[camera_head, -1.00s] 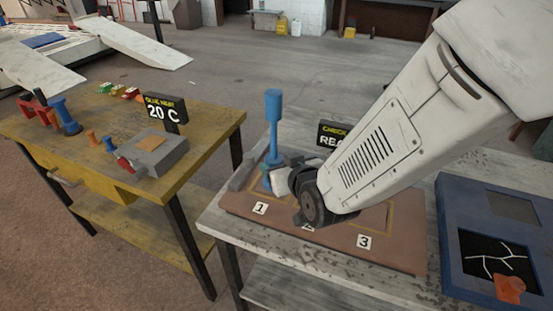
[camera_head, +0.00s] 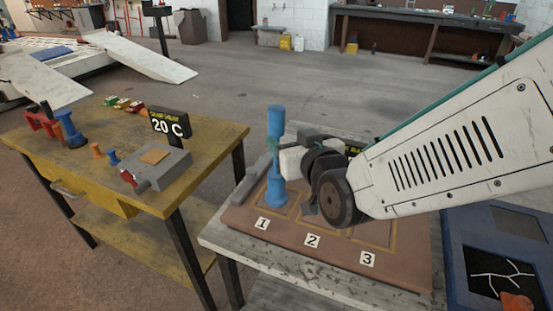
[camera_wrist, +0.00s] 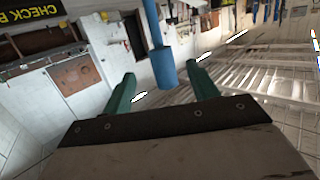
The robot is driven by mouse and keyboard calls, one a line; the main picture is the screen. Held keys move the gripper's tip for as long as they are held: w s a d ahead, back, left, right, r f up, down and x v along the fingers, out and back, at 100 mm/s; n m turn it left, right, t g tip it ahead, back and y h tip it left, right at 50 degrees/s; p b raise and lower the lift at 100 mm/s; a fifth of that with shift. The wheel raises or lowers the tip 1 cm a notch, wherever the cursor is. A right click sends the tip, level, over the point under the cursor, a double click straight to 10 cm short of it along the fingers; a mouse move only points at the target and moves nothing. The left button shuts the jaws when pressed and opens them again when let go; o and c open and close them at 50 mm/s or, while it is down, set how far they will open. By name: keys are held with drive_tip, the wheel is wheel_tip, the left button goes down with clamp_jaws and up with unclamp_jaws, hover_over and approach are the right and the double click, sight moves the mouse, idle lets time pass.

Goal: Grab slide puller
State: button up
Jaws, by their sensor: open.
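The blue slide puller (camera_head: 276,122) stands upright at the place marked 1 on the brown board (camera_head: 330,262). It has a thick upper cylinder, a thinner shaft and a wider foot. My gripper (camera_head: 272,148) is open and level with the shaft, reaching in from the right. One green finger overlaps the shaft in the head view. In the wrist view the puller (camera_wrist: 165,68) appears between the open fingertips (camera_wrist: 160,71), nearer the right one. I cannot tell whether either finger touches it.
A grey bar (camera_head: 250,187) lies on the board's left side. A black sign, partly hidden, stands behind my gripper. A blue panel (camera_head: 505,240) lies at the right. The yellow table (camera_head: 130,180) at the left holds a grey box (camera_head: 157,165) and several small tools.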

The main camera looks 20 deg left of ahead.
sight(280, 124)
drive_tip(key=shift+d+r, duration=0.1)
drive_tip(key=shift+r, duration=0.5)
drive_tip(key=x, duration=0.7)
drive_tip(key=shift+w+a+r, duration=0.15)
drive_tip(key=shift+a+r, duration=0.15)
clamp_jaws()
drive_tip(key=shift+t, duration=0.3)
